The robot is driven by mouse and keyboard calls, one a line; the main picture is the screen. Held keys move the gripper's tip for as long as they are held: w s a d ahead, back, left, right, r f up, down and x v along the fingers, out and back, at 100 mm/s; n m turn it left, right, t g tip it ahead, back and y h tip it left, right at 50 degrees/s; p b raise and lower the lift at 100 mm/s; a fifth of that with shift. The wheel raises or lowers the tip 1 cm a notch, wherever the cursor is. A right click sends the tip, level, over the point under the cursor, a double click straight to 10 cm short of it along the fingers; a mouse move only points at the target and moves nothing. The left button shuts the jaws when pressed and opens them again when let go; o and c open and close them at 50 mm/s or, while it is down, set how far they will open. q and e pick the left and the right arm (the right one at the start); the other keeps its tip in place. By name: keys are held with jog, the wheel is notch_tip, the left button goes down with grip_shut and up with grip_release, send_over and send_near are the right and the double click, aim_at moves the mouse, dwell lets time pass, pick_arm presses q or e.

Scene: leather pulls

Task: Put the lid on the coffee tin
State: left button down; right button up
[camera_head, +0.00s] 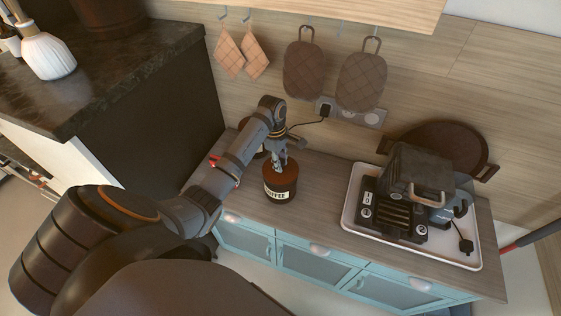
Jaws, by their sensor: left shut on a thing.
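The coffee tin (278,195) stands upright on the wooden counter, dark with a pale COFFEE label facing me. The reddish-brown lid (290,174) is at the tin's top. My left gripper (280,168) reaches down from above and is shut on the lid. From this angle I cannot tell whether the lid is fully seated on the rim or slightly above it. The gripper covers part of the lid's far side. My right gripper is not in view.
Behind my left arm a dark round thing (260,152) is mostly hidden. A white tray (350,205) with a black and grey appliance (400,205) stands at the right. Bare counter (325,180) lies between tin and tray. Pot holders (303,70) hang on the wall.

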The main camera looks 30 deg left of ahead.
pick_arm(q)
jog(key=c, duration=0.9)
grip_release()
jog(key=shift+c, duration=0.2)
jog(key=shift+r, duration=3.55)
